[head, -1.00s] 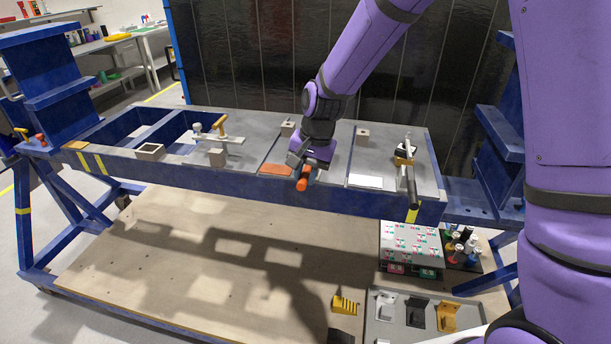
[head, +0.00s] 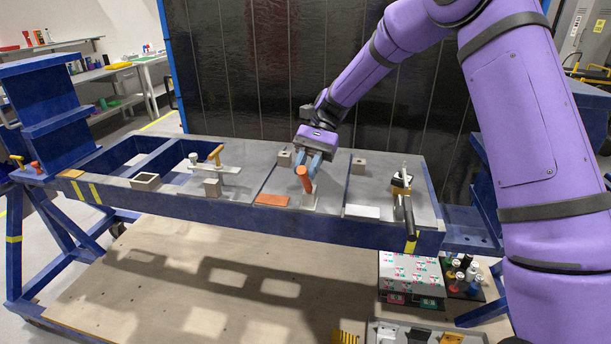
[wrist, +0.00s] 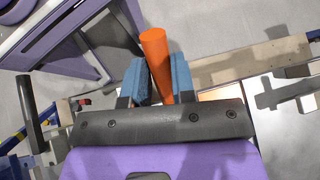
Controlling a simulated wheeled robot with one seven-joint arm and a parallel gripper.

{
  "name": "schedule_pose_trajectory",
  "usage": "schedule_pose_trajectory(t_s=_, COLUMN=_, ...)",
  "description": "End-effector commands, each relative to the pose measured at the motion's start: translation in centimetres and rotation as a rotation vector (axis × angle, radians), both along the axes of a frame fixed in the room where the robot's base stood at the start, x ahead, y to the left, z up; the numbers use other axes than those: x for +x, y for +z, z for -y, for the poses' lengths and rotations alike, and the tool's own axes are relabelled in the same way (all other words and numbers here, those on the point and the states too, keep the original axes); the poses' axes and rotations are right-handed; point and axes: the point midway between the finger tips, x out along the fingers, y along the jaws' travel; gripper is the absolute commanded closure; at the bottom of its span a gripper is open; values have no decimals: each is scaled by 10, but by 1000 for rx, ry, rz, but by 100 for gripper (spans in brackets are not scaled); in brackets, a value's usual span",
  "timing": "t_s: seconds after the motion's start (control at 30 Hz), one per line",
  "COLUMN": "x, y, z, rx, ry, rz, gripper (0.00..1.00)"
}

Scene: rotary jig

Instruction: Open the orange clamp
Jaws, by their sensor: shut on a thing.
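The orange clamp handle (head: 303,178) stands up, tilted, above the middle of the grey jig table. My gripper (head: 314,163) comes down from above and behind and is shut on it. In the wrist view the orange handle (wrist: 157,58) lies between the two blue finger pads of my gripper (wrist: 155,80), its rounded end sticking out past them. A grey block (head: 309,198) shows below the handle. The rest of the clamp's linkage is mostly hidden by the gripper.
A clamp with a tan handle (head: 215,152) stands to the left. A black-handled clamp (head: 405,205) stands to the right. An orange plate (head: 272,199) and a white plate (head: 362,211) lie near the front edge. A patterned box (head: 408,276) stands lower right.

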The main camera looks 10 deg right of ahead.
Motion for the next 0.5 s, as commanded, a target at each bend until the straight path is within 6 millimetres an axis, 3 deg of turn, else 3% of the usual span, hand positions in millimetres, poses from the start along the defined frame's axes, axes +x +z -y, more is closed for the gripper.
schedule_pose_trajectory(t_s=0.17, x=9, y=6, z=4, rx=43, ry=-1, rz=-93, gripper=100)
schedule_pose_trajectory(t_s=0.37, x=7, y=6, z=2, rx=42, ry=2, rz=-91, gripper=55)
schedule_pose_trajectory(t_s=0.5, x=7, y=6, z=1, rx=42, ry=2, rz=-91, gripper=52)
